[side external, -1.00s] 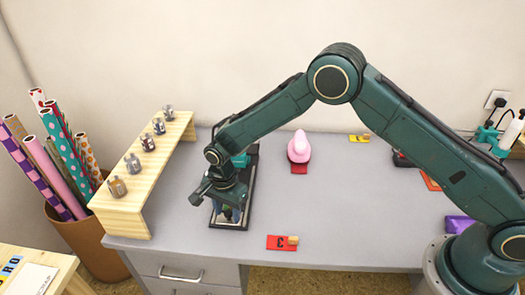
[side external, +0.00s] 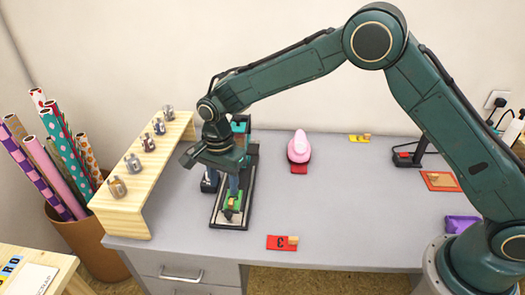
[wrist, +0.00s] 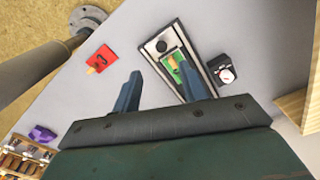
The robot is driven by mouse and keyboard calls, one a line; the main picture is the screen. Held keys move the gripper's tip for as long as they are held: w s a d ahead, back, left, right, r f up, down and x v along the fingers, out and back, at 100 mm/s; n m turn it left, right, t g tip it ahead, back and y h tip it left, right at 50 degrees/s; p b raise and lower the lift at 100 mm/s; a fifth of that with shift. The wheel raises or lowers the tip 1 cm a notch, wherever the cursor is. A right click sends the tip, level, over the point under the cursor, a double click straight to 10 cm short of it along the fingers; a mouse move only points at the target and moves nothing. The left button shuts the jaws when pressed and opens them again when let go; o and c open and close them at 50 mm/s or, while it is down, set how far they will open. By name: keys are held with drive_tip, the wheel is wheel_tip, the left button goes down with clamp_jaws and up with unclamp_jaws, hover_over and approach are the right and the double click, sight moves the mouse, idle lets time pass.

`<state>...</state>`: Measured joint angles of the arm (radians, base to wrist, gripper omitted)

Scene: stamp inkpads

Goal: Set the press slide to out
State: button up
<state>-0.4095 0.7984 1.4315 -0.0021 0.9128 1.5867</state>
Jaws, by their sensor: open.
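The press (side external: 247,190) is a long dark frame with a pale inner border and a teal upright at its far end, standing on the grey desk. Its slide is a green plate (side external: 233,200) with a small wooden knob, at the near part of the frame; it also shows in the wrist view (wrist: 176,55). My gripper (side external: 222,186) is open and empty above the press, with its blue fingers pointing down. In the wrist view my gripper (wrist: 159,75) has one finger over the frame near the plate and the other outside it. The arm partly hides the press's far end.
A small black box with a round white top (wrist: 224,73) stands beside the press. A red card (side external: 281,242) with a wooden knob lies at the front edge. A pink object (side external: 299,148) and wooden shelf with bottles (side external: 122,205) flank the press. Desk between is clear.

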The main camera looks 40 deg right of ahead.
drive_tip(key=shift+r, duration=1.4)
drive_tip(key=shift+r, duration=0.1)
drive_tip(key=s+d+r+n+t, duration=0.1)
drive_tip(key=s+d+r+n, duration=0.2)
drive_tip(key=s+d+r, duration=0.5)
drive_tip(key=s+d+r+n+t, duration=0.25)
drive_tip(key=s+d+r, duration=0.2)
drive_tip(key=r, duration=0.55)
drive_tip(key=s+d+n+t, duration=0.1)
drive_tip(key=s+d+n, duration=0.3)
drive_tip(key=s, duration=0.6)
drive_tip(key=s+d+n+t, duration=0.1)
drive_tip(key=s+d+n, duration=0.3)
drive_tip(key=s, duration=0.6)
drive_tip(key=shift+d+r, duration=0.4)
drive_tip(key=shift+d, duration=0.3)
